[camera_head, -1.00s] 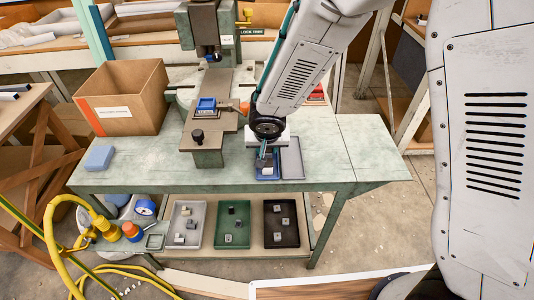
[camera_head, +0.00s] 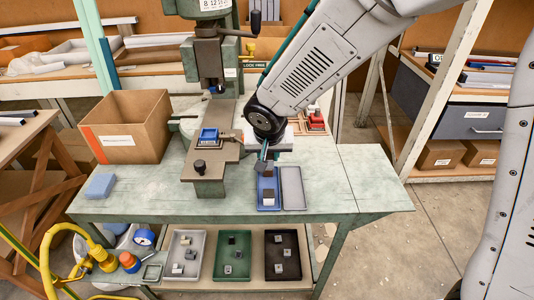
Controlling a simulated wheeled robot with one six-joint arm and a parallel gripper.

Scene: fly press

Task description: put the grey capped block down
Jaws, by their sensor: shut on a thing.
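My gripper (camera_head: 264,157) is above the back part of the small blue tray (camera_head: 268,208), on the green bench in front of the press. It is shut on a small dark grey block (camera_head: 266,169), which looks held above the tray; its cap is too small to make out. Another small block (camera_head: 269,196), pale on top, stands in the blue tray below and in front of it. My arm hides part of the bench behind the gripper.
A grey tray (camera_head: 292,187) lies right of the blue one. The press base (camera_head: 207,176) with a blue fixture (camera_head: 208,136) stands to the left. A cardboard box (camera_head: 127,125) and a blue sponge-like block (camera_head: 100,186) are farther left. The bench's right end is clear.

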